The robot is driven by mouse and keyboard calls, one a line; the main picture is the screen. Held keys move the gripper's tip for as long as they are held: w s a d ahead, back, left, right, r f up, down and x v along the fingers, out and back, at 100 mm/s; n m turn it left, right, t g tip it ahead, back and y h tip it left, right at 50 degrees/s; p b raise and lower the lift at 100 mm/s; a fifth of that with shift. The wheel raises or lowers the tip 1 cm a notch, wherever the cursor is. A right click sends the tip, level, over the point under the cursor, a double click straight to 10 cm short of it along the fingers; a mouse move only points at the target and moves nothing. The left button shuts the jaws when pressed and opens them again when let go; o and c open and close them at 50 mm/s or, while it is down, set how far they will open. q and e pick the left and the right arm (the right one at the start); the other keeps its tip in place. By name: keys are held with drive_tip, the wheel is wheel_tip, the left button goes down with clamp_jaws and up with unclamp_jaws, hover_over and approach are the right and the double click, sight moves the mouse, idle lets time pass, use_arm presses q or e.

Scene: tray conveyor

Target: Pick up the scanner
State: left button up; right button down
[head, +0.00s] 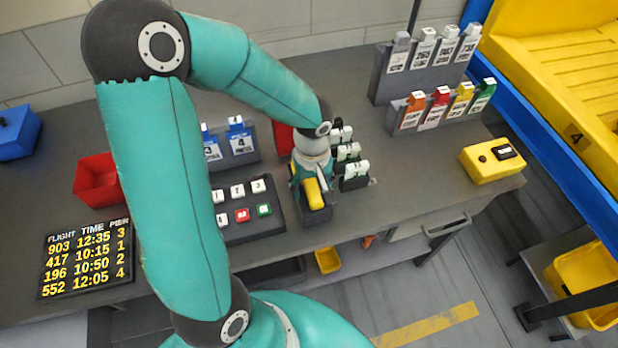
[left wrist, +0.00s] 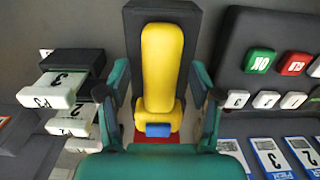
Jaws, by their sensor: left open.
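The scanner (head: 314,193) is yellow and sits in a dark holder (head: 317,214) on the grey workbench. In the left wrist view the scanner (left wrist: 161,68) lies along the middle, with a blue part at its near end, in front of the dark holder (left wrist: 130,40). My left gripper (head: 308,178) is over the scanner. In the left wrist view its fingers (left wrist: 160,95) are open, one on each side of the scanner, with gaps visible. My right gripper is not in view.
A key panel (head: 240,225) with white, red and green buttons stands left of the holder. Further right are card racks (head: 410,90) and a yellow box (head: 492,160). A red bin (head: 97,182) stands left.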

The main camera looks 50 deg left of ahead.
use_arm(q)
clamp_jaws()
drive_tip(key=shift+r, duration=0.1)
idle(0.3)
wheel_tip(320, 180, up, 20)
idle(0.6)
wheel_tip(320, 180, up, 7)
drive_tip(key=p, duration=0.7)
hover_over(312, 185)
drive_tip(key=shift+s, duration=0.1)
drive_tip(key=shift+b, duration=0.3)
